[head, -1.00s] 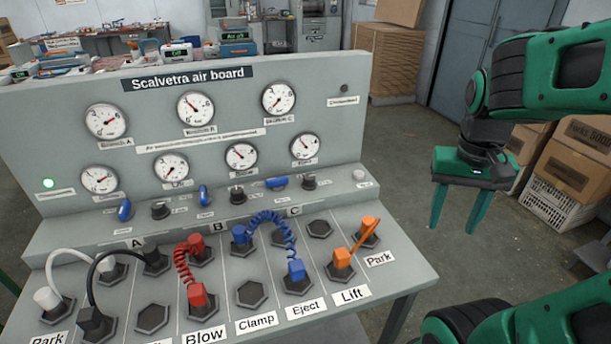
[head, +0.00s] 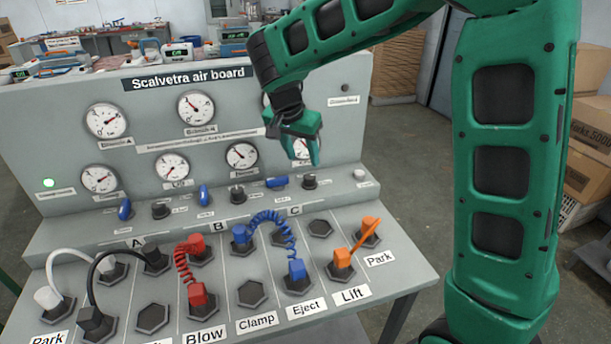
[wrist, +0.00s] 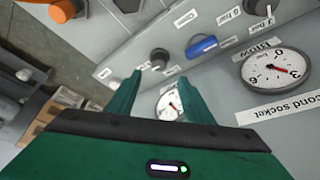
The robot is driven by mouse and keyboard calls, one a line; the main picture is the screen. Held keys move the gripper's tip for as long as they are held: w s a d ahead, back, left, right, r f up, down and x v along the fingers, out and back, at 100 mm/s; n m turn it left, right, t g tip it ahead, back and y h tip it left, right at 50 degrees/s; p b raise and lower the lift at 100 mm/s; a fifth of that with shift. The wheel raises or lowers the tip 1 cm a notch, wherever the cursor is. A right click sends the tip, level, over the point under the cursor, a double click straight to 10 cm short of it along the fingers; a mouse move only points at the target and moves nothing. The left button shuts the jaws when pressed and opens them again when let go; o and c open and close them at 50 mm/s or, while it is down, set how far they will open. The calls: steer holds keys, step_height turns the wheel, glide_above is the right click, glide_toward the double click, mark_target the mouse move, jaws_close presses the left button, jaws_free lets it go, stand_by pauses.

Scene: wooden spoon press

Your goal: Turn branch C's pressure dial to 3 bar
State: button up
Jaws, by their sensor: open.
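Branch C's pressure dial is the rightmost black knob (head: 310,181) on the board's ledge, right of a blue lever (head: 277,182). In the wrist view the knob (wrist: 160,59) stands just past my fingertips, with the blue lever (wrist: 203,46) to its right. My gripper (head: 303,160) is open and empty, fingers pointing down, in front of the lower right gauge (head: 305,147) and above the knob, apart from it. The knob's setting is too small to read. My arm covers most of the upper right gauge.
The sloped panel below holds hex sockets and coloured hoses, including a blue coiled hose (head: 270,217) and an orange plug (head: 342,258). Other black knobs (head: 237,195) and blue levers (head: 204,194) line the ledge. A white button (head: 359,174) sits at its right end.

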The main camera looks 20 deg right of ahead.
mark_target(309, 176)
steer(key=x, duration=0.9)
steer(key=shift+d+f, duration=0.15)
steer(key=shift+f, duration=0.15)
steer(key=shift+c, duration=0.2)
